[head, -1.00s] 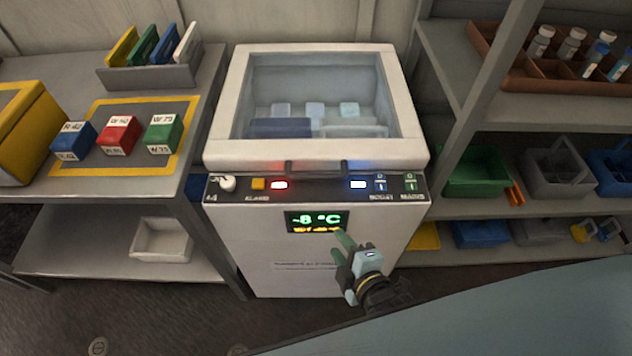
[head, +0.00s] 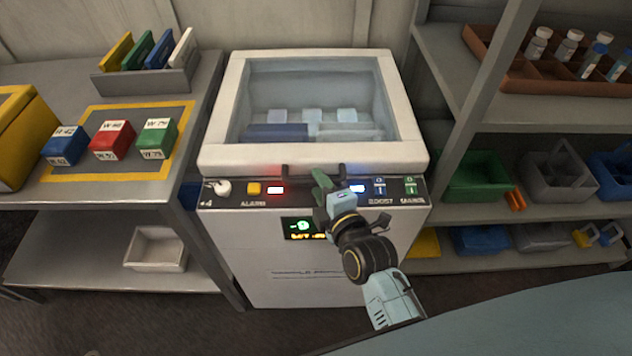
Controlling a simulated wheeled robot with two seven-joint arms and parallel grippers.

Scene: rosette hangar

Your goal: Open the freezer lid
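The white freezer (head: 235,250) stands in the middle, with its framed glass lid (head: 310,158) down. Pale blocks and a dark blue one show through the glass. A dark bar handle (head: 287,170) sits at the lid's front edge, above the control panel; its middle and right part is close to or behind my gripper. My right gripper (head: 320,180), with green fingers, is at the handle and in front of the panel. Whether it touches the handle, or how far its fingers are apart, I cannot tell. My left gripper is not in view.
The panel has a white knob (head: 220,187), a yellow button (head: 254,188) and lit indicators. A display (head: 298,228) is partly covered by my arm. A left table (head: 55,200) holds coloured labelled blocks; right shelves (head: 550,210) hold bins and a vial tray (head: 515,72).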

